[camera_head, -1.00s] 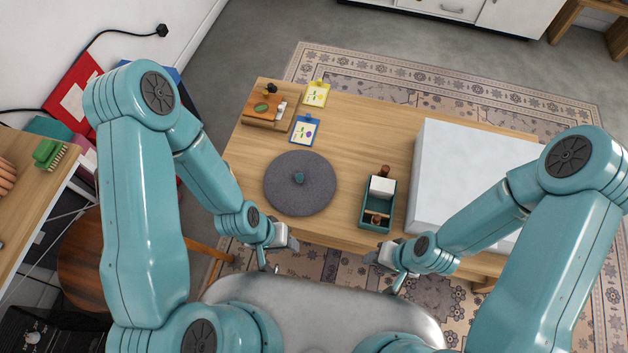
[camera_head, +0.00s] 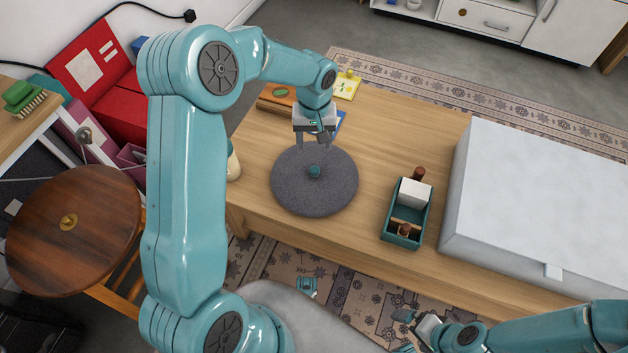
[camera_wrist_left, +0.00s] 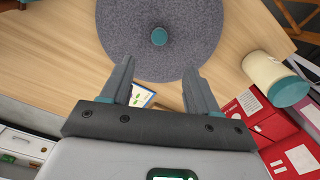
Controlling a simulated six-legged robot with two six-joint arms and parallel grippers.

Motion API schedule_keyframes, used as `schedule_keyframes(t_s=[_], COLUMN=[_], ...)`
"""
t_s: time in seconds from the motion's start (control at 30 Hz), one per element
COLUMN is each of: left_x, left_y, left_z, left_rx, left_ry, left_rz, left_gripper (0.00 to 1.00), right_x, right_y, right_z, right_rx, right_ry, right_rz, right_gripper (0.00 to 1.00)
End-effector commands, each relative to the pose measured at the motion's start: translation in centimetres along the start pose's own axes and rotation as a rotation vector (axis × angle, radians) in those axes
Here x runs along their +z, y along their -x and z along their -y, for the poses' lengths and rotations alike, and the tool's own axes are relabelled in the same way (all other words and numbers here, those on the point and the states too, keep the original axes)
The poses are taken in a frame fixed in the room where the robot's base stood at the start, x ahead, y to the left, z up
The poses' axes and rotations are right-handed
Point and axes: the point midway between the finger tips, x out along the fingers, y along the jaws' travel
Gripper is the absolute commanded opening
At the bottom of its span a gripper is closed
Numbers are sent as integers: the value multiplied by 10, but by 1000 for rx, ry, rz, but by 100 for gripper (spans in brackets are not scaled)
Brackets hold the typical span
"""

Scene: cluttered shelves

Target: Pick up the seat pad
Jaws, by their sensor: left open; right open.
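The seat pad (camera_head: 300,195) is a round, dark grey disc with a small teal knob (camera_head: 314,171) at its middle. It lies flat on the wooden table, and it also shows at the top of the left wrist view (camera_wrist_left: 190,50). My left gripper (camera_head: 315,146) is open and empty, above the pad's far edge. In the left wrist view its two fingers (camera_wrist_left: 155,85) point toward the pad, with the knob beyond them. My right gripper (camera_head: 415,330) is low at the front of the table, open and away from the pad.
A teal box (camera_head: 393,232) with a white block stands right of the pad. A large white box (camera_head: 540,190) covers the table's right side. A cream jar with a teal lid (camera_wrist_left: 288,91) stands near the pad. A blue clipboard (camera_wrist_left: 142,97) lies close by.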

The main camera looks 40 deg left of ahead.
Motion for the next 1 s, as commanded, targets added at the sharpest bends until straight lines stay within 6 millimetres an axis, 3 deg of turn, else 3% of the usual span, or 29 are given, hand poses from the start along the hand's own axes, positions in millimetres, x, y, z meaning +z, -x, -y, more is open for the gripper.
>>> schedule_keyframes(t_s=[0.03,0.23,0.53,0.8,1.0], left_x=[1,1,1,2,2], left_y=[-18,-57,-79,-120,-121], left_z=[2,6,5,2,1], left_rx=[-2,-1,1,1,2], left_ry=[2,8,9,7,5], left_rz=[4,3,3,3,2], left_gripper=[60,60,60,60,60], right_x=[0,0,0,-1,-1], right_y=[-7,-16,-22,-36,-35], right_z=[-2,-6,-8,-13,-13], right_rx=[0,0,0,0,0], right_ry=[0,0,0,0,0], right_rz=[0,0,0,0,0], right_gripper=[100,100,100,100,100])
